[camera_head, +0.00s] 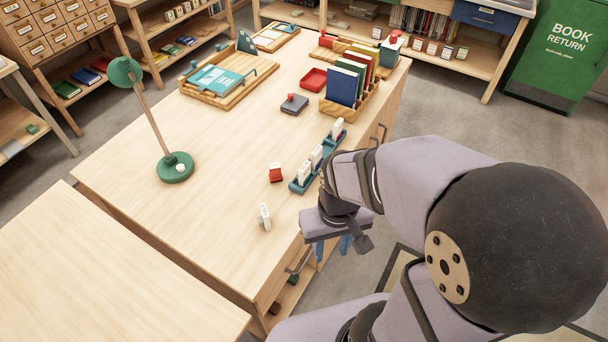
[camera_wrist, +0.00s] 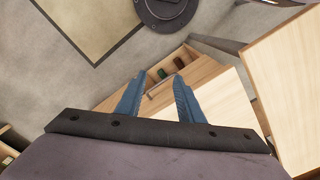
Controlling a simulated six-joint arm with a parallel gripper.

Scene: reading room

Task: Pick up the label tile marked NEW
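Several white label tiles stand on the table; their markings are too small to read, so I cannot tell which one says NEW. One tile (camera_head: 265,217) stands alone near the table's front edge. Others stand upright in a teal rack (camera_head: 327,148), among them a near one (camera_head: 304,171), a middle one (camera_head: 316,157) and a far one (camera_head: 338,129). My gripper (camera_head: 345,244) is beyond the table's right edge, pointing down, to the right of the tiles. In the wrist view its blue fingers (camera_wrist: 158,78) are apart with nothing between them. No tile shows in the wrist view.
A green lamp (camera_head: 175,167) stands at the left. A stamp pad (camera_head: 294,104), red tray (camera_head: 314,79) and wooden book rack (camera_head: 350,104) lie further back. The table's middle left is clear.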

